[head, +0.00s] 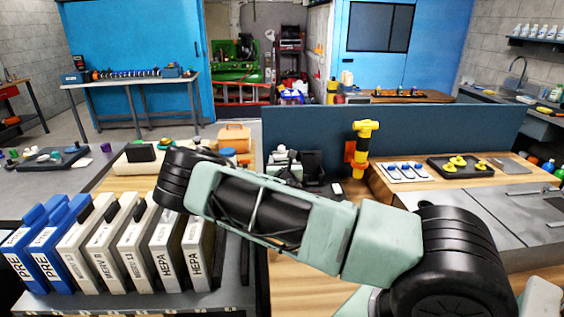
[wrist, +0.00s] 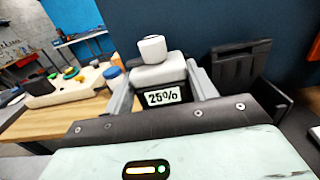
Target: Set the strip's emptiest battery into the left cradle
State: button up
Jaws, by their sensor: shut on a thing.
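My gripper (wrist: 160,92) shows in the wrist view with its two grey fingers on either side of a battery (wrist: 162,97). The battery has a dark face with a white "25%" label, and the fingers are shut on it. A pale block with a white rounded knob sits above the label. A black cradle-like holder (wrist: 240,72) stands just to the right, against the blue panel; it also shows in the head view (head: 311,165). I cannot tell whether the battery touches a cradle. In the head view my arm hides much of the area around the gripper.
A cream board (wrist: 70,85) with a black box and coloured knobs lies left on the wooden top. A blue partition (head: 410,130) rises behind. Several labelled filters (head: 110,245) stand in front left. A yellow-handled tool (head: 363,145) hangs on the partition.

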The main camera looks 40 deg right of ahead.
jog(key=shift+f+b, duration=1.3)
jog(key=shift+b, duration=0.3)
dwell(0.6)
jog(key=o, duration=1.4)
jog(key=shift+s+a+f, duration=0.1)
jog(key=b+v, duration=0.3)
jog(key=v, duration=1.4)
jog(key=shift+s+a+b, duration=0.1)
jog(key=shift+b, duration=0.3)
